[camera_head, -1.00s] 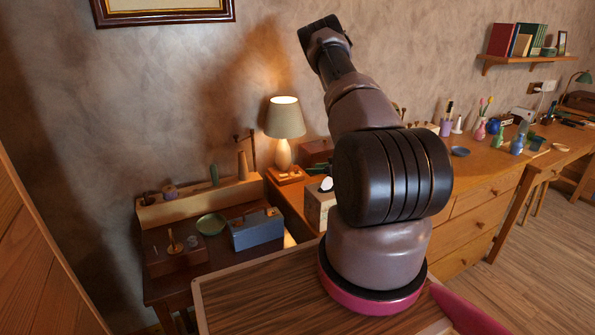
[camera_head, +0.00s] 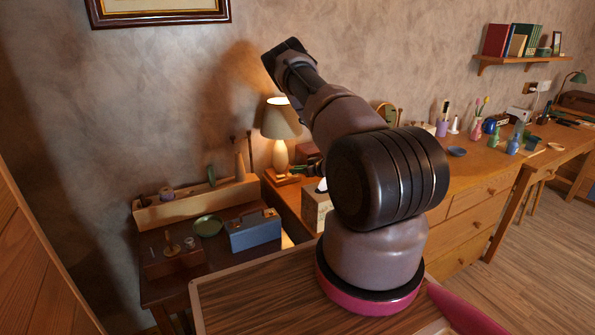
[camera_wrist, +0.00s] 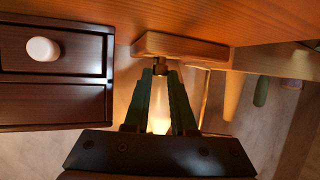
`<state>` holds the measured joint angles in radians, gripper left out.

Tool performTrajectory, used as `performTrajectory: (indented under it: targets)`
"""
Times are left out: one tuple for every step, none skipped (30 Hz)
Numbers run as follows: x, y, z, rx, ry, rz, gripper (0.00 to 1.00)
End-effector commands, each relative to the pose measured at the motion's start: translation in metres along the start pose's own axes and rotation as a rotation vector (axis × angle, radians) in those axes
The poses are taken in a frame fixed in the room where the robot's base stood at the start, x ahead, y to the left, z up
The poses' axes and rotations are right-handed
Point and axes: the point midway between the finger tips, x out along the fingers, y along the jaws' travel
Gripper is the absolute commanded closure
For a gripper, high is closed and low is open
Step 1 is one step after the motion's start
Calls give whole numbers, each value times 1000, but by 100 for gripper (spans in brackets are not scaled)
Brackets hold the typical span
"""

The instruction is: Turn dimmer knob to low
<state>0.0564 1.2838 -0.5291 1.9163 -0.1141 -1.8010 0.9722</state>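The lit table lamp (camera_head: 281,125) stands on a wooden base (camera_head: 284,176) on the desk. In the wrist view the lamp base (camera_wrist: 182,47) is at the top centre, with a small dark knob (camera_wrist: 160,67) on its near edge. My gripper (camera_wrist: 160,74) points at this knob, its green fingers parted on either side of it. I cannot tell whether the fingertips touch the knob. The pale lamp body shows in the gap between the fingers. In the head view my gripper (camera_head: 304,168) is beside the lamp base, partly hidden by my arm. The knob's setting cannot be read.
A dark drawer box with a white knob (camera_wrist: 43,49) is close beside my gripper in the wrist view. In the head view a tissue box (camera_head: 317,206) stands in front of the lamp. A blue case (camera_head: 254,231) and green dish (camera_head: 208,226) are at left.

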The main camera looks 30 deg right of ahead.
Motion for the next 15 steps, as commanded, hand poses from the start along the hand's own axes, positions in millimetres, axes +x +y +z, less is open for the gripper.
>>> performTrajectory:
  targets:
    - [0,0,0,0,0,0,100]
    - [0,0,0,0,0,0,100]
    - [0,0,0,0,0,-1,100]
    - [0,0,0,0,0,-1,100]
    - [0,0,0,0,0,-1,100]
    - [0,0,0,0,0,-3,100]
    - [0,0,0,-1,0,-6,100]
    - [0,1,0,-1,0,-10,100]
    - [0,1,1,-2,0,-20,100]
    - [0,2,1,-4,-1,-29,100]
    - [0,3,1,-8,-1,-41,100]
    - [0,4,1,-14,0,-60,100]
    - [0,4,1,-21,-1,-76,100]
    - [0,5,1,-29,1,-95,100]
    - [0,6,0,-41,2,-118,100]
